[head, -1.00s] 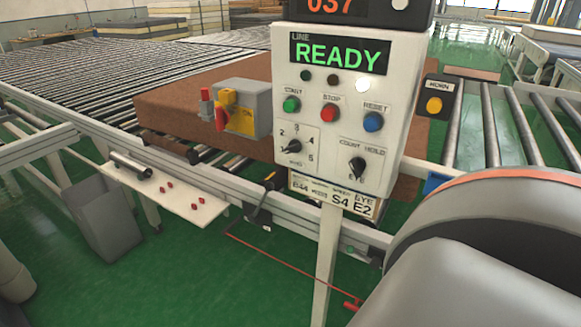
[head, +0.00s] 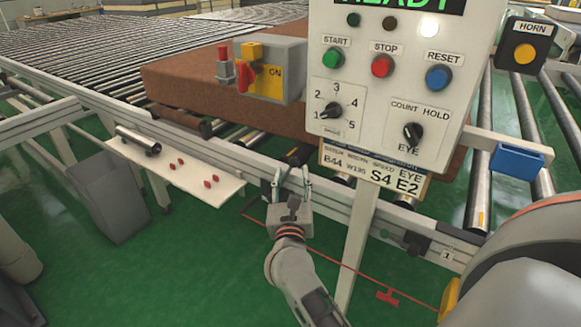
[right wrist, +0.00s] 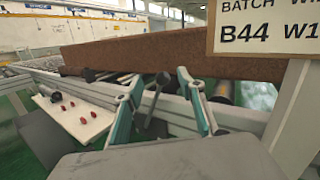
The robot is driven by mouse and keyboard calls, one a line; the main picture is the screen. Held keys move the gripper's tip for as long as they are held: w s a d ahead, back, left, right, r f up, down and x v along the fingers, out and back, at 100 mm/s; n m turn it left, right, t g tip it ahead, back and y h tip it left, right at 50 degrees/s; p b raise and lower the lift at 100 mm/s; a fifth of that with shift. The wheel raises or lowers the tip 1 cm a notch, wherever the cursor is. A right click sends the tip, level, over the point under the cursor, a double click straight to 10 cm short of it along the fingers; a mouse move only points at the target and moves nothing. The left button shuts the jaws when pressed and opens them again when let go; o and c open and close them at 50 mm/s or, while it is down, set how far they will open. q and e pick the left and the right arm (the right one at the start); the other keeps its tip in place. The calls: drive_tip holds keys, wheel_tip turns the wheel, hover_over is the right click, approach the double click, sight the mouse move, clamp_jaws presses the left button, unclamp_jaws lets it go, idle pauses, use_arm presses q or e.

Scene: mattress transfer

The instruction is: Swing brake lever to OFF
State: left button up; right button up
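The brake lever, a dark lever with a round knob, sits on the conveyor's side rail. Its dark end (head: 298,155) shows just beyond my right gripper (head: 291,176) in the head view, partly hidden by the fingers. In the right wrist view the lever (right wrist: 161,82) stands tilted between the two open fingers of the gripper (right wrist: 158,92). I cannot tell whether a finger touches it. No ON or OFF mark for the lever is readable. My left gripper is not in view.
A control panel (head: 470,110) on a post stands right of the gripper. A brown mattress (head: 180,85) lies on the rollers behind. A red cord (head: 350,268) runs below.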

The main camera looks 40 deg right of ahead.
sight(294, 165)
drive_tip(key=m, duration=0.1)
drive_tip(key=w+d+f+m+g, duration=0.1)
drive_tip(key=m, duration=0.2)
drive_tip(key=shift+w+d+f+g, duration=0.15)
drive_tip(key=shift+w+f+g, duration=0.15)
drive_tip(key=shift+w+f, duration=0.05)
drive_tip(key=x, duration=0.7)
drive_tip(key=shift+w+d, duration=0.1)
clamp_jaws()
